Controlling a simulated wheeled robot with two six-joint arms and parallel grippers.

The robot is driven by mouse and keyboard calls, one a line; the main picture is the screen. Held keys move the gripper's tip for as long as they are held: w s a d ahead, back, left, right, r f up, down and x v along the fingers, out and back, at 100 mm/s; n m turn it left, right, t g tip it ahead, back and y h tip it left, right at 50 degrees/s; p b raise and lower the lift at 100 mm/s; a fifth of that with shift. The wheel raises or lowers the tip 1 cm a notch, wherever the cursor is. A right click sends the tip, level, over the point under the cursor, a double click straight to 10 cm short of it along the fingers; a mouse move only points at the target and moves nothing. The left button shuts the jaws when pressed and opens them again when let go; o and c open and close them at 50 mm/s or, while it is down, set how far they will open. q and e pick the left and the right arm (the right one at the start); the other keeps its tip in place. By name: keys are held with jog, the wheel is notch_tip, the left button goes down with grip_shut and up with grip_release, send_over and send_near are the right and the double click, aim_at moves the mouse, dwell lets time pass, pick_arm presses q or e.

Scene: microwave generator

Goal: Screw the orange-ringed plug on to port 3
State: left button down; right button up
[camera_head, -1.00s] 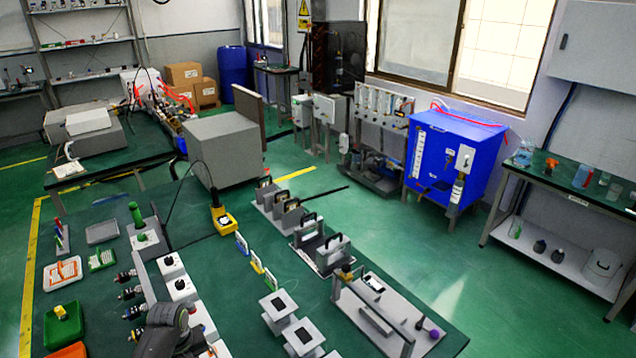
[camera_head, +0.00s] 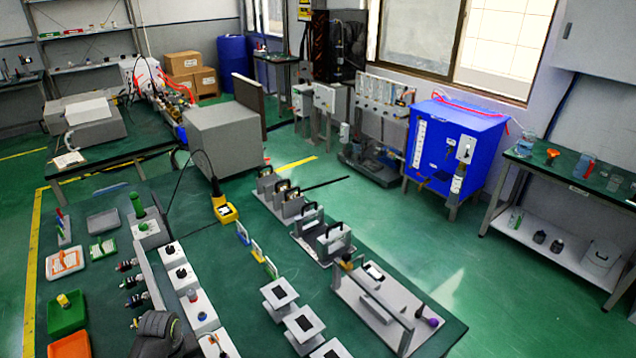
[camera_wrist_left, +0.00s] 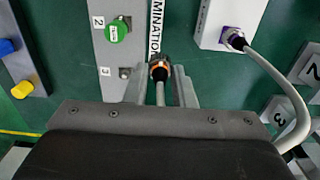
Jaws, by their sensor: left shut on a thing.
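In the left wrist view, the orange-ringed plug (camera_wrist_left: 159,68) is dark at its tip, with a grey cable running back from it. My left gripper (camera_wrist_left: 166,76) is shut on it. Port 3 (camera_wrist_left: 124,73) is a small metal fitting beside the label 3 on a grey panel (camera_wrist_left: 106,50), just left of the plug and apart from it in this view. A green cap (camera_wrist_left: 117,30) covers the port at label 2. In the head view, my left arm's dark end (camera_head: 158,332) shows at the bottom edge; its fingertips and the plug are hidden there. My right gripper is not in view.
A purple-ringed plug (camera_wrist_left: 233,38) with a curved grey cable sits at a white box on the right. Several dark connectors (camera_head: 132,282) stick out left of the panel. White boxes (camera_head: 198,312) stand right of it. Green and orange trays (camera_head: 67,313) lie left.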

pick_arm(q)
jog(key=shift+s, duration=0.2)
jog(key=shift+s+a+f, duration=0.1)
jog(key=shift+s+a, duration=0.05)
jog(key=shift+s, duration=1.05)
jog(key=shift+s+a+f, duration=0.1)
jog(key=shift+s, duration=1.1)
jog(key=shift+s+a+f, duration=0.15)
jog(key=shift+s, duration=1.7)
jog(key=shift+f, duration=0.1)
jog(key=shift+f+b, duration=1.8)
jog(key=shift+f, duration=1.05)
jog(key=shift+r+p, duration=0.1)
jog(key=shift+p, duration=0.9)
jog(key=shift+f+b, duration=0.35)
jog(key=shift+f, duration=0.25)
